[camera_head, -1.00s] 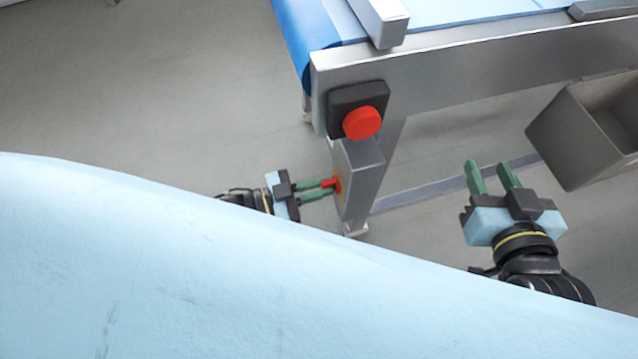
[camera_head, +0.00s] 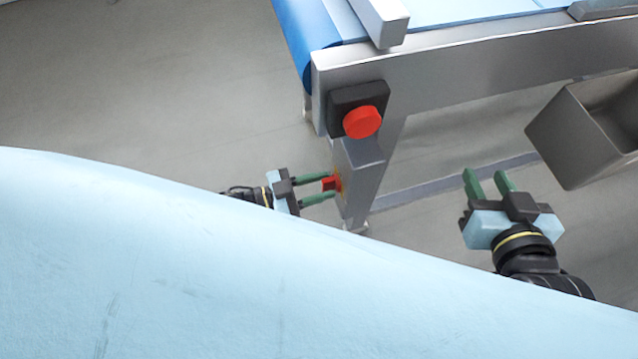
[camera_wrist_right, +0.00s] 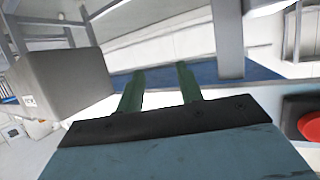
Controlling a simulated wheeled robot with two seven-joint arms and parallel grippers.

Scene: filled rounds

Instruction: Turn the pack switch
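The pack switch (camera_head: 328,184) is a small red handle on a yellow-orange plate, on the left face of a grey box on the conveyor's leg. My left gripper (camera_head: 333,186) has its green fingers apart, one above and one below the red handle, with gaps visible beside it. Whether a fingertip still touches the handle is too small to tell. My right gripper (camera_head: 487,171) is open and empty in front of the conveyor frame. Its two green fingers also show apart in the right wrist view (camera_wrist_right: 160,70), with nothing between them.
A large red push button (camera_head: 362,122) on a black box sits above the switch. The conveyor (camera_head: 480,75) runs along the back. A grey bin (camera_head: 570,140) hangs right of my right gripper. A light blue surface (camera_head: 150,270) fills the foreground.

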